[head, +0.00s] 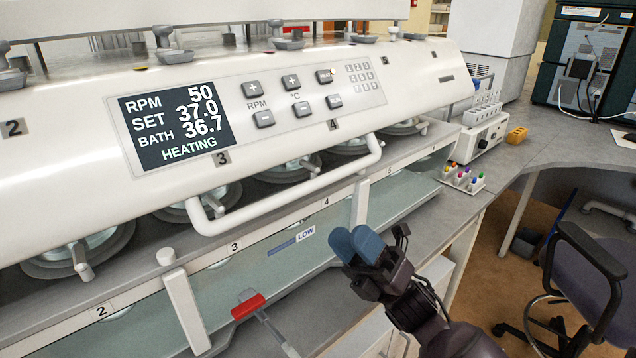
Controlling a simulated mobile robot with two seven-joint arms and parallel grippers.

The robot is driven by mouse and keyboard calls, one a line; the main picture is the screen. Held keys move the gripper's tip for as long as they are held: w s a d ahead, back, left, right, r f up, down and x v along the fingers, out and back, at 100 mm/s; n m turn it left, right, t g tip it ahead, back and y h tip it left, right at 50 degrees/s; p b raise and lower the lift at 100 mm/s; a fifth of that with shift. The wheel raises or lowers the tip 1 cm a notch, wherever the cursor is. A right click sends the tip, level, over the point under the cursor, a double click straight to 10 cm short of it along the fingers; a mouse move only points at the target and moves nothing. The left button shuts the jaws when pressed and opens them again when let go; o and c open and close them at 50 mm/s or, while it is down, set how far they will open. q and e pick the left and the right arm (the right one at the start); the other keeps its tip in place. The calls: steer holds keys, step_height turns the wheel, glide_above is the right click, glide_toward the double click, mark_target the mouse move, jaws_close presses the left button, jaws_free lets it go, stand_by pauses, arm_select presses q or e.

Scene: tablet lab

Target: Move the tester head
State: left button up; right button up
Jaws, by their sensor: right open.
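The tester head (80,130) is a long white housing across the upper left of the head view, with a dark display and buttons on its front. The display reads RPM 50, SET 37.0, BATH 36.7, HEATING. A white bar handle (290,190) sticks out from the head's lower front edge. Several round vessel tops show below the head. My right gripper (352,243) has blue fingertips and is open. It is in front of and below the handle's right end, apart from it, with nothing seen between its fingers. My left gripper is out of view.
The glassy water bath (235,278), marked LOW, lies below the head. A red-gripped lever (248,305) and a white post (185,310) stand at its front.

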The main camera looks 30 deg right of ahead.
mark_target(306, 190)
steer(key=p+x, duration=0.2)
steer(key=x, duration=0.9)
steer(key=shift+s+a, duration=0.1)
steer(key=shift+s, duration=0.1)
steer(key=shift+c, duration=0.2)
jaws_close()
